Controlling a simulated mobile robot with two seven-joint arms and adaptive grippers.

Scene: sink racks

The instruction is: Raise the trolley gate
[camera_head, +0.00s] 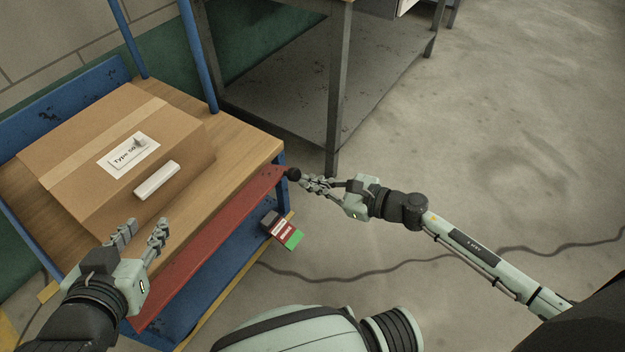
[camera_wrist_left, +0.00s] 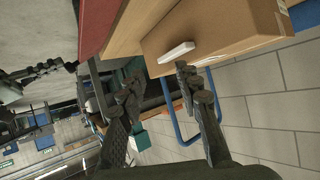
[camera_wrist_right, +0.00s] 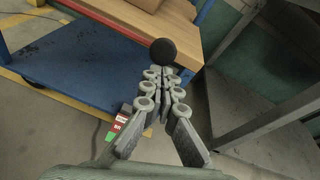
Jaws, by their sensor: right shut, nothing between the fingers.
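The trolley gate (camera_head: 215,238) is a long red panel along the near side of the trolley's wooden top (camera_head: 258,150). A round black knob (camera_head: 293,174) sits at its right end. My right gripper (camera_head: 306,182) is shut and empty, its fingertips right at the knob. In the right wrist view the knob (camera_wrist_right: 163,51) is just beyond the closed fingertips (camera_wrist_right: 166,74); I cannot tell whether they touch. My left gripper (camera_head: 142,229) is open and empty at the trolley's left part, near the cardboard box. The gate also shows in the left wrist view (camera_wrist_left: 97,25).
A cardboard box (camera_head: 90,145) with a white handle piece (camera_head: 157,181) stands on the trolley. Below is a blue lower shelf (camera_wrist_right: 80,62). A metal table (camera_head: 337,110) stands behind.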

